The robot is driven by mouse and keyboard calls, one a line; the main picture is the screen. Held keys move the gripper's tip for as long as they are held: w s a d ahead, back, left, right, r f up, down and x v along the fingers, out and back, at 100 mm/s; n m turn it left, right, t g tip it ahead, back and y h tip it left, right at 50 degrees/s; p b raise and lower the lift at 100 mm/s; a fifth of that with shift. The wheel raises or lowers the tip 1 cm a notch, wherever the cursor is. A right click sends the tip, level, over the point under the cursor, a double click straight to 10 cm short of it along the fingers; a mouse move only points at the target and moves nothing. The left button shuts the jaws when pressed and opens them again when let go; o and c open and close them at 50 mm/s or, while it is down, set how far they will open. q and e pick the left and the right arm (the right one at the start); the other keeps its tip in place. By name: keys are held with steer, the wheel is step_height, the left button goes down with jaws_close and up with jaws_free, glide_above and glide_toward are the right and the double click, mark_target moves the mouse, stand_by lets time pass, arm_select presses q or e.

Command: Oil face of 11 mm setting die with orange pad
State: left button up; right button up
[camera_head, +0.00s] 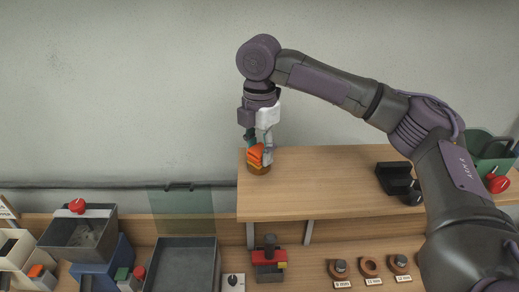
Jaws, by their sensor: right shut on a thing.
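My right gripper (259,149) points down over the left end of the raised wooden shelf and is shut on the orange pad (254,158). The pad is tilted and sits right above a small round brown piece (260,170) on the shelf. The pad seems to touch this piece, but the contact is too small to tell. Whether the piece is or carries the 11 mm setting die cannot be told. At the lower right, the round holder labelled 11 mm (369,266) shows no grey die standing in it. My left gripper is not in view.
Holders labelled 8 mm (339,268) and 12 mm (399,263) carry grey dies. A red-topped tool (269,260) and a grey tray (182,245) are below. Mid-shelf is clear.

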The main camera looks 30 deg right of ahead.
mark_target(259, 148)
steer(key=shift+r, duration=3.5)
steer(key=shift+f, duration=0.1)
